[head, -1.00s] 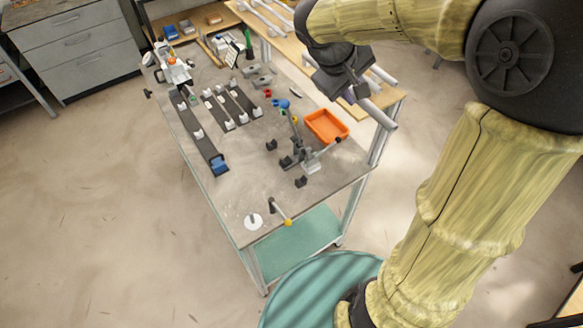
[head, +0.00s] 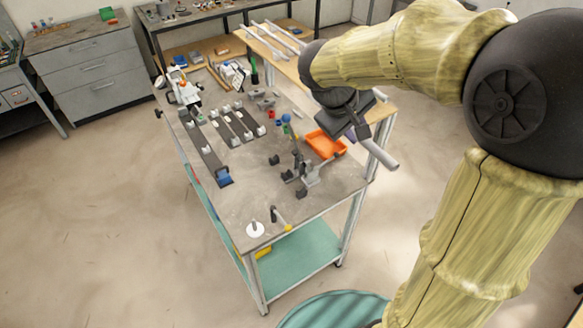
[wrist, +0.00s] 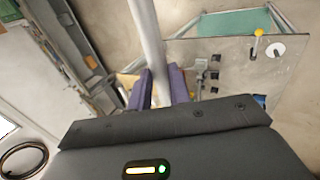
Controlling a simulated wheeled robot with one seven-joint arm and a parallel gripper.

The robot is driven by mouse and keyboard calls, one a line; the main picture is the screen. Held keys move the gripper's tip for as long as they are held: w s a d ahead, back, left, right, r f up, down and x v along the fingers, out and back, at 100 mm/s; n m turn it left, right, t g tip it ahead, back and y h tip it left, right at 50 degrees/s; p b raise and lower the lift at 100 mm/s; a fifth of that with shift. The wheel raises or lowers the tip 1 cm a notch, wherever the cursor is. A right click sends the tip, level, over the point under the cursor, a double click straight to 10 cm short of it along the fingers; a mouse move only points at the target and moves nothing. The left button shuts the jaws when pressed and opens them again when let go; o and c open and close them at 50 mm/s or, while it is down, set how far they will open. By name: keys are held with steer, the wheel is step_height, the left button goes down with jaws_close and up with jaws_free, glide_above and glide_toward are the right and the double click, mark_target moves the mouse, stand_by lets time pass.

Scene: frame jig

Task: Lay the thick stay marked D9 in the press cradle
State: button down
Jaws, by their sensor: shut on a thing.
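My gripper (head: 356,128) is shut on a thick pale grey stay (head: 379,152), held in the air at the right of the bench. In the wrist view the stay (wrist: 151,38) runs up and away between the two purple fingers of my gripper (wrist: 159,86). No D9 mark is readable on it. The likely press cradle (head: 288,176), black blocks around a small lever press (head: 309,174), stands on the near right part of the bench. It lies left of and below my gripper in the head view, apart from the stay, and I see nothing lying across its blocks.
An orange tray (head: 325,144) sits behind the press, partly hidden by my gripper. Dark rails with pale clips (head: 208,150) lie on the left of the bench (head: 255,198). More stays (head: 284,38) lie on a wooden side shelf. A white disc with a pin (head: 255,229) stands at the near corner.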

steer(key=w+d+f+m+g, duration=0.1)
steer(key=w+d+f+m, duration=0.1)
steer(key=f, duration=0.9)
steer(key=w+d+f+m+g, duration=0.1)
steer(key=w+d+f+m, duration=0.1)
steer(key=f, duration=0.9)
steer(key=w+d+f+m+g, duration=0.1)
steer(key=w+d+f, duration=0.1)
steer(key=f, duration=0.9)
steer(key=shift+w+m+h, duration=0.4)
steer(key=shift+w, duration=0.35)
steer(key=shift+d, duration=0.1)
step_height(320, 180, down, 7)
steer(key=b, duration=0.6)
steer(key=shift+r, duration=0.2)
steer(key=shift+d, duration=0.1)
